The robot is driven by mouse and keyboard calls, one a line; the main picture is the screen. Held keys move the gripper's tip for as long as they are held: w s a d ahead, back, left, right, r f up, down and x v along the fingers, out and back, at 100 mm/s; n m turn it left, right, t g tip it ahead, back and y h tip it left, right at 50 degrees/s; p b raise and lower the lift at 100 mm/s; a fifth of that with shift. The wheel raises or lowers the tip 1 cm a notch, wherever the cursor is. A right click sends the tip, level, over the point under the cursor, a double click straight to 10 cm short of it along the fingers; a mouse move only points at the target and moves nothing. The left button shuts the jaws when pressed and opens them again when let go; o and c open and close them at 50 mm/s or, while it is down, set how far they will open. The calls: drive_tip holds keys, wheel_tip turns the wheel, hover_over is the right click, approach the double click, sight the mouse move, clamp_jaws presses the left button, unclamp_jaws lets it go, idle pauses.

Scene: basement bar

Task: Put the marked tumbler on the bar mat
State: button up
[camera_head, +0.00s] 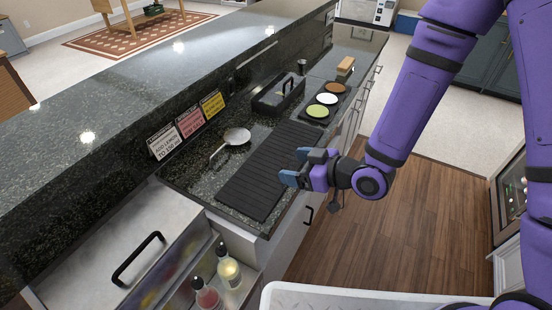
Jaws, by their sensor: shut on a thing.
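The bar mat (262,186) is a long black ribbed mat lying on the dark granite counter along its front edge. My gripper (296,166) is over the right side of the mat, its blue-grey fingers pointing left. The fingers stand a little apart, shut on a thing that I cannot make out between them. I cannot tell how high they are above the mat. No marked tumbler can be made out on the mat or the counter.
A metal strainer (237,136) lies left of the mat. Behind the mat are a black caddy (277,97), a tray of coloured discs (322,99) and a wooden-topped block (345,66). Signs (191,122) line the raised ledge. Bottles (229,268) stand in front at lower left.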

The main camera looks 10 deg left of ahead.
drive_tip(key=shift+a, duration=0.3)
drive_tip(key=shift+w+a+f, duration=0.8)
drive_tip(key=shift+w+a, duration=0.2)
drive_tip(key=shift+w, duration=1.35)
drive_tip(key=shift+w+a+f, duration=0.85)
drive_tip(key=shift+w+a, duration=0.15)
drive_tip(key=shift+w, duration=1.4)
drive_tip(key=shift+w+a+f, duration=0.8)
drive_tip(key=shift+w+a, duration=0.2)
drive_tip(key=shift+w, duration=1.35)
drive_tip(key=shift+f, duration=0.15)
drive_tip(key=o, duration=1)
